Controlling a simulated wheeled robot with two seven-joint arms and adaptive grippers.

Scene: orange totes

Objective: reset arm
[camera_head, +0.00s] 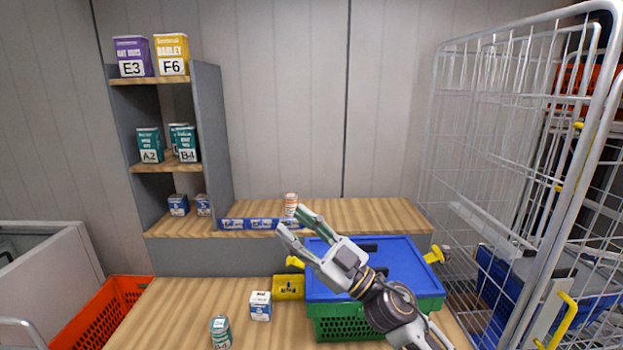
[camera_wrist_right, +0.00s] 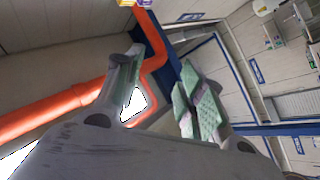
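My right arm reaches in from the lower right in the head view. Its gripper (camera_head: 290,218) is held above the blue-lidded green crate, pointing up and left. Its fingers are apart with nothing between them. The right wrist view also shows the two green-padded fingers (camera_wrist_right: 162,85) spread and empty, with walls and an orange pipe beyond. A small orange-and-white container (camera_head: 291,200) stands on the back ledge, behind the fingertips in the picture. My left gripper is not in view.
The blue lid (camera_head: 395,262) covers the green crate (camera_head: 340,328). A white-blue box (camera_head: 260,306), a teal container (camera_head: 221,333) and a yellow bin (camera_head: 289,287) are on the counter. A shelf (camera_head: 212,130) holds several boxes at left. An orange tote (camera_head: 105,312) and wire cage (camera_head: 490,130) flank the counter.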

